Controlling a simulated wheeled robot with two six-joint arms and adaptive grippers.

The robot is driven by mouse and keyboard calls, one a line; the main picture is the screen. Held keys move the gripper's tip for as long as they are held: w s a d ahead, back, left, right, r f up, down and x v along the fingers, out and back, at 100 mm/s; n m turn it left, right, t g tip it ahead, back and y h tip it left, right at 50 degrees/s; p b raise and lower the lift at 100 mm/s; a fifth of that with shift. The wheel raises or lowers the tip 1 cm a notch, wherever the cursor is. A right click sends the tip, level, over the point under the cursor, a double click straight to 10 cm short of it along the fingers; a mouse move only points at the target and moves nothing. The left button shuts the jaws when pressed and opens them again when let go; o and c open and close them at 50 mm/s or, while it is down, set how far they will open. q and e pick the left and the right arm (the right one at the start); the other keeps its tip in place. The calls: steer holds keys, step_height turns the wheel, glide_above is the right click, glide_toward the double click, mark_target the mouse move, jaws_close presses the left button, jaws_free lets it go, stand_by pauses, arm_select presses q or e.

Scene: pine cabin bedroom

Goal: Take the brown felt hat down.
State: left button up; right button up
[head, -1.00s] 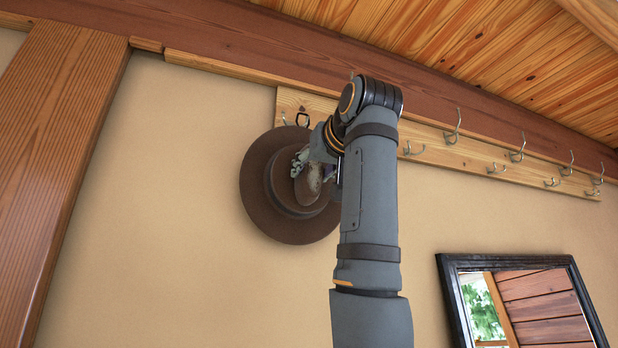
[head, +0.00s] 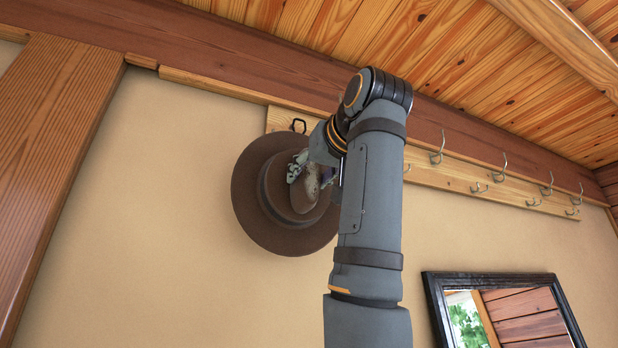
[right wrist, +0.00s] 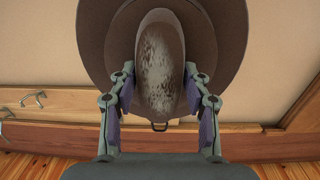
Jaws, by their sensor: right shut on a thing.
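The brown felt hat (head: 262,222) is up against the wall side in the head view, its round brim facing me and overlapping the left end of the hook rail. My right gripper (head: 312,180) is shut on the hat's crown. In the right wrist view the two fingers (right wrist: 160,98) press on both sides of the pale, worn-looking crown (right wrist: 158,60), with the brim (right wrist: 95,35) behind. A small dark loop (head: 299,125) shows at the hat's upper edge. The hat hides any hook behind it, so I cannot tell whether it still touches one. My left gripper is not in view.
The wooden hook rail (head: 415,165) runs right along the wall with several bare metal hooks (head: 437,150). A dark-framed mirror (head: 430,300) hangs lower right. A thick wooden post (head: 60,150) stands left. A beam (head: 200,45) and plank ceiling are above. The wall below the hat is bare.

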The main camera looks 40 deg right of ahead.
steer(key=shift+f, duration=0.2)
steer(key=shift+s+a+f+b, duration=0.15)
steer(key=shift+s+f+b, duration=0.4)
steer(key=shift+b, duration=0.25)
steer(key=shift+s+a+f+b, duration=0.15)
steer(key=shift+s+f+b, duration=0.1)
steer(key=shift+s+b, duration=0.35)
steer(key=shift+s+a+f+b, duration=0.2)
steer(key=shift+s+f+b, duration=0.1)
steer(key=shift+s, duration=0.5)
steer(key=shift+s+a+f+b, duration=0.15)
steer(key=shift+s+f+b, duration=0.2)
steer(key=shift+s, duration=0.35)
steer(key=shift+s+r, duration=0.1)
steer(key=shift+s, duration=0.05)
